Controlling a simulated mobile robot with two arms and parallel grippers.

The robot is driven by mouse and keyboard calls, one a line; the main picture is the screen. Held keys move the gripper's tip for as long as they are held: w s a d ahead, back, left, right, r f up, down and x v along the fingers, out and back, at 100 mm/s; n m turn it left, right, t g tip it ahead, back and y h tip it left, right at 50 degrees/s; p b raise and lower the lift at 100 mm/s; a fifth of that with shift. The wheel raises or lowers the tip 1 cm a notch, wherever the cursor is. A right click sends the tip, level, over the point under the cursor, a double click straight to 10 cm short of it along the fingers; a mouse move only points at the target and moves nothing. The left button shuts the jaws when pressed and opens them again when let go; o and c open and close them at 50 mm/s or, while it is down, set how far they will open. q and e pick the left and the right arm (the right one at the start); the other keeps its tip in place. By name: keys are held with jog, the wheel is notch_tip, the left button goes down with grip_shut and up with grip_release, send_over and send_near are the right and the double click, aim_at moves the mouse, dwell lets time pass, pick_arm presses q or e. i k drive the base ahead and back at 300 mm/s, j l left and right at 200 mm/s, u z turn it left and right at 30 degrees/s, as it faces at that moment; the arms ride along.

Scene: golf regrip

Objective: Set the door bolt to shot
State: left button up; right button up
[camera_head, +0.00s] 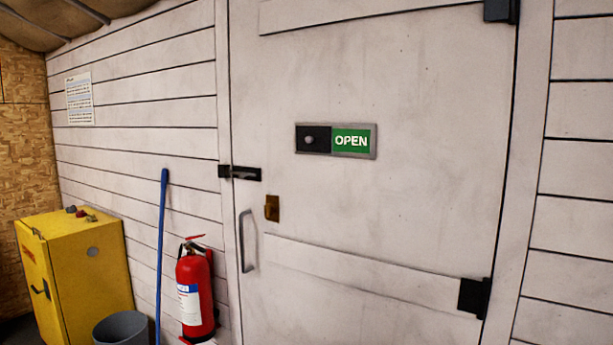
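The door bolt (246,173) is a small black fitting at the left edge of the pale door (400,210), at about mid height. Its dark body lies on the door, and a black piece beside it sits on the frame across the door's edge. The bolt is too small in the view to tell whether it is shot or drawn. The door appears closed in its frame. Neither of my grippers is in view.
A sliding sign (336,140) reads OPEN. Below the bolt are a brass lock plate (272,208) and a grey pull handle (247,241). A red fire extinguisher (195,292), blue pole (161,255), grey bin (121,328) and yellow cabinet (85,265) stand left of the door.

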aim_at(243, 175)
jog(key=i+l+z, duration=0.15)
jog(key=z, duration=0.2)
jog(key=i+j+u, duration=0.1)
jog(key=i+u, duration=0.2)
jog(key=u, duration=0.15)
jog(key=i+u, duration=0.3)
jog(key=u, duration=0.15)
jog(key=i+j+u, duration=0.1)
jog(key=i+u, duration=0.55)
jog(key=u, duration=0.15)
jog(key=i+l+u, duration=0.15)
jog(key=i+u, duration=0.25)
jog(key=i+j+u, duration=0.1)
jog(key=i, duration=0.25)
